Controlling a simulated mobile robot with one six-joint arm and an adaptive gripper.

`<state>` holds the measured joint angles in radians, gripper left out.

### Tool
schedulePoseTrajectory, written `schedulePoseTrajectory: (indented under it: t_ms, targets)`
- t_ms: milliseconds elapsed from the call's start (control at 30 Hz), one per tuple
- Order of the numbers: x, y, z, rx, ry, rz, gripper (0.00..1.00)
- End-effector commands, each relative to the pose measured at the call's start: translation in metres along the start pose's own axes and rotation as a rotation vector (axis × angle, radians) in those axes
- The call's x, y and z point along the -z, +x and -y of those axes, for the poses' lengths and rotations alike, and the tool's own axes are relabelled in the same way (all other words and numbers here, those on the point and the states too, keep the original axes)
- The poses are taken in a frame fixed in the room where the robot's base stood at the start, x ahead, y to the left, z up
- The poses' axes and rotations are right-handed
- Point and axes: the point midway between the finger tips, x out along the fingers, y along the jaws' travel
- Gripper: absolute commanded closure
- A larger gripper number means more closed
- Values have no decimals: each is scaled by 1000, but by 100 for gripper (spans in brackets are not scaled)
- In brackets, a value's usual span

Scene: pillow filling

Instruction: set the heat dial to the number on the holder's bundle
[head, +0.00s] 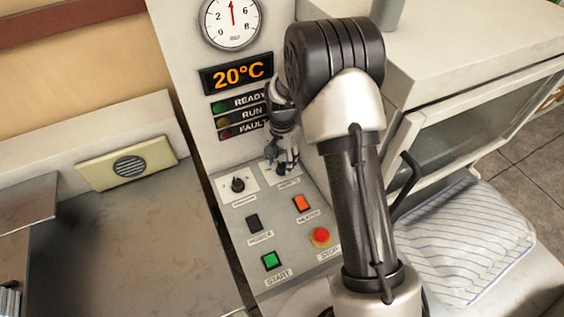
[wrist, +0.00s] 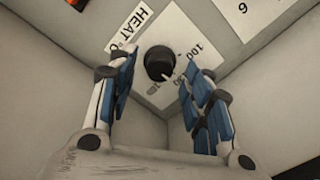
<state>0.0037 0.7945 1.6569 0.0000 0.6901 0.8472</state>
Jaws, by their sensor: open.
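The heat dial (wrist: 158,61) is a black round knob on a white plate marked HEAT in the wrist view. Its white pointer mark faces down and right; the scale numbers around it are small and partly unclear. My gripper (wrist: 160,72) is open, with one blue-padded finger on each side of the knob in the picture. I cannot tell whether either finger touches it. In the head view my gripper (head: 284,160) is at the panel's upper right, over the heat dial, and hides most of it. I cannot make out the holder's bundle or a number on it.
A second black dial (head: 238,185) sits just left of my gripper. Below are a dark switch (head: 253,222), an orange switch (head: 301,203), a green start button (head: 271,260) and a red stop button (head: 320,236). A display (head: 237,73) reads 20°C. A striped pillow (head: 470,240) lies right.

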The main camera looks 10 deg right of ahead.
Motion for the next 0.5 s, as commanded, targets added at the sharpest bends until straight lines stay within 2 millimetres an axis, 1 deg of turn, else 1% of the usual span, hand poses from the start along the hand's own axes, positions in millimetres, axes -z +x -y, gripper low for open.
schedulePoseTrajectory:
  t_ms: [33,300,400,500]
  targets:
    - [1,-11,1,3,0,-3,54]
    - [1,-69,1,4,0,-4,54]
    - [0,-85,0,3,0,-2,54]
    - [0,-96,0,1,0,-1,54]
